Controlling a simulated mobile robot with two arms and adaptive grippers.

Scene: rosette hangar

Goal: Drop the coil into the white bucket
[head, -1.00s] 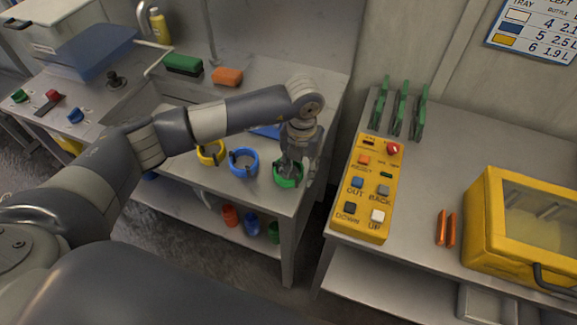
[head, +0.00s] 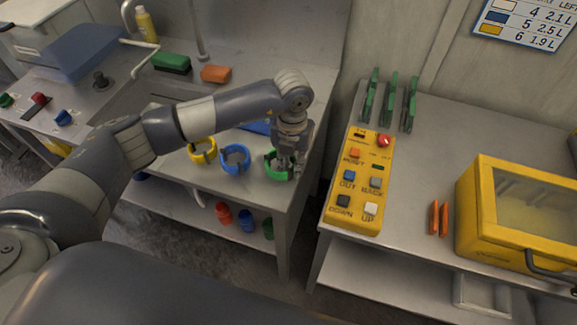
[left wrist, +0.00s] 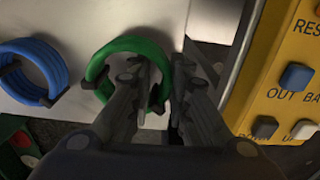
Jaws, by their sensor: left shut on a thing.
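The green coil (head: 268,166) is a ring near the front right corner of the left metal table. My left gripper (head: 289,162) points down at its right side and is shut on its rim. In the left wrist view the coil (left wrist: 92,72) shows with the gripper fingers (left wrist: 165,75) either side of its right wall. A blue coil (head: 235,160) and a yellow coil (head: 203,151) lie to its left, apart from the gripper. I cannot make out a white bucket. My right gripper is out of view.
A yellow button box (head: 358,185) stands on the right table across a narrow gap. Green upright holders (head: 391,100), orange sticks (head: 439,218) and a yellow case (head: 515,215) are also there. Red, blue and green items sit on the lower shelf (head: 165,199).

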